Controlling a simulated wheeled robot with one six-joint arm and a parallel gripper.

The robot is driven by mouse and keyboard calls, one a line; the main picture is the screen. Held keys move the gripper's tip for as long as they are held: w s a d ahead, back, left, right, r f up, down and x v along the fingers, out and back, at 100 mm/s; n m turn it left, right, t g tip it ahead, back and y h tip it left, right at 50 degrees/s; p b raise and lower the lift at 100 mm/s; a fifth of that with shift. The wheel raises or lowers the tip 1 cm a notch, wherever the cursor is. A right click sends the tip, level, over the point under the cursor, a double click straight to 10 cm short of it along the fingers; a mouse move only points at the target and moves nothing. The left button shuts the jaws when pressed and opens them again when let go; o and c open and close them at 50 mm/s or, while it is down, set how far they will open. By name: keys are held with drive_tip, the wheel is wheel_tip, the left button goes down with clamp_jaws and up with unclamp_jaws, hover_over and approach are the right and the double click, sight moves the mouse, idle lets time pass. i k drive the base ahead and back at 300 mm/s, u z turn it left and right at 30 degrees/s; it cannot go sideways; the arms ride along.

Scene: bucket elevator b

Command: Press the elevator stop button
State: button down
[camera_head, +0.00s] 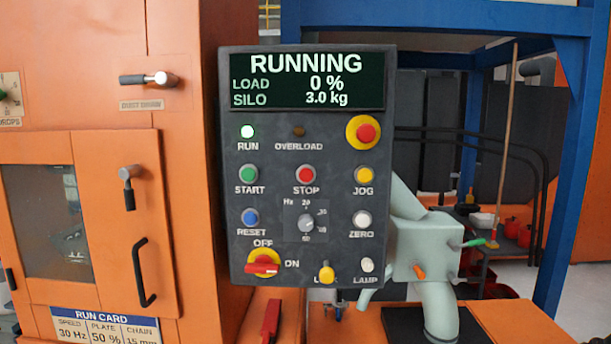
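The control panel (238,200) is dark grey and faces me near the middle of the head view. The red stop button (306,174) sits in its centre, labelled STOP, between the green START button (249,174) and the yellow JOG button (364,174). The display (307,80) reads RUNNING, LOAD 0 %, SILO 3.0 kg. The RUN lamp (247,132) glows pale green and the OVERLOAD lamp (298,132) is dark. My gripper is not in view, and nothing covers the stop button.
A red emergency-type button on a yellow collar (364,132) sits above JOG. A red rotary switch (262,265) and a yellow knob (326,272) are low on the panel. An orange cabinet (190,220) stands left, pale pipework (428,250) and a blue frame (575,150) right.

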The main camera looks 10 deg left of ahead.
sight(306, 174)
drive_tip(key=z, duration=2.5)
drive_tip(key=k, duration=1.55)
drive_tip(key=u, duration=2.25)
drive_tip(key=i, duration=0.45)
drive_tip(key=z, duration=0.05)
